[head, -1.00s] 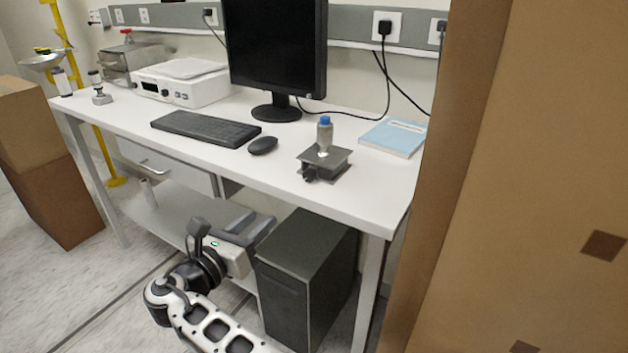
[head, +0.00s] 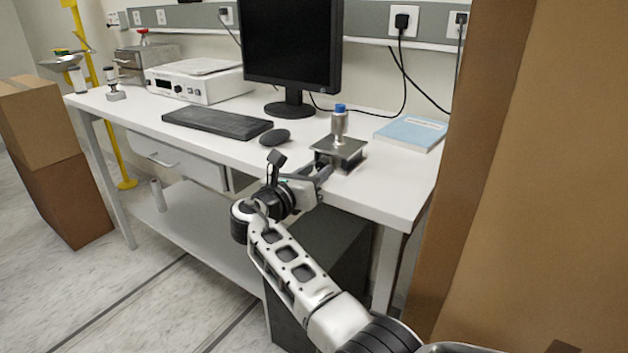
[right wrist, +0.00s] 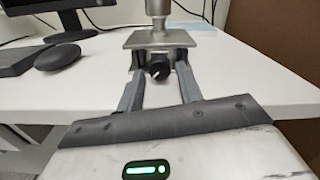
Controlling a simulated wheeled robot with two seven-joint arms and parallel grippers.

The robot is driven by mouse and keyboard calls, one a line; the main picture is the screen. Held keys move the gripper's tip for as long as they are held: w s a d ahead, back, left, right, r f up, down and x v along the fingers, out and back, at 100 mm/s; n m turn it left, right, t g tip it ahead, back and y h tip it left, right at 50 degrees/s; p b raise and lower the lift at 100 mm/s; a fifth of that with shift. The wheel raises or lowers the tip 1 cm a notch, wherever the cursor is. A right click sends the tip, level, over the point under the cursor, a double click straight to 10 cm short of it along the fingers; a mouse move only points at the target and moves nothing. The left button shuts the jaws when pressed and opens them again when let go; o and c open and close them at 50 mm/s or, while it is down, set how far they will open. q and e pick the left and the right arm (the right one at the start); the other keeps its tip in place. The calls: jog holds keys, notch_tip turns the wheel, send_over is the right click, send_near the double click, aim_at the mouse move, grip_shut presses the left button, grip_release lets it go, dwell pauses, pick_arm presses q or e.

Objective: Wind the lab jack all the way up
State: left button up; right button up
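The lab jack (head: 347,148) stands low on the white bench near its front edge, its dark plate level. A small bottle (head: 340,124) with a blue cap stands upright on the plate; its lower part also shows in the right wrist view (right wrist: 157,12). The jack's black knob (right wrist: 158,70) faces my right gripper. My right gripper (head: 322,173) is open at the bench edge, with its fingers (right wrist: 160,78) on either side of the knob and small gaps seeming to show beside it. In the head view the gripper hides the knob. My left gripper is not in view.
A mouse (head: 275,137), keyboard (head: 217,122) and monitor (head: 292,45) are left of the jack. A blue book (head: 411,132) lies to its right. A tall cardboard-brown panel (head: 540,180) stands close on the right. A dark computer case (head: 335,245) is under the bench.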

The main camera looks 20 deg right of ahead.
jog(key=c, duration=0.7)
jog(key=shift+m+b, duration=0.55)
jog(key=shift+m, duration=1.55)
jog(key=o, duration=0.7)
jog(key=v, duration=1.6)
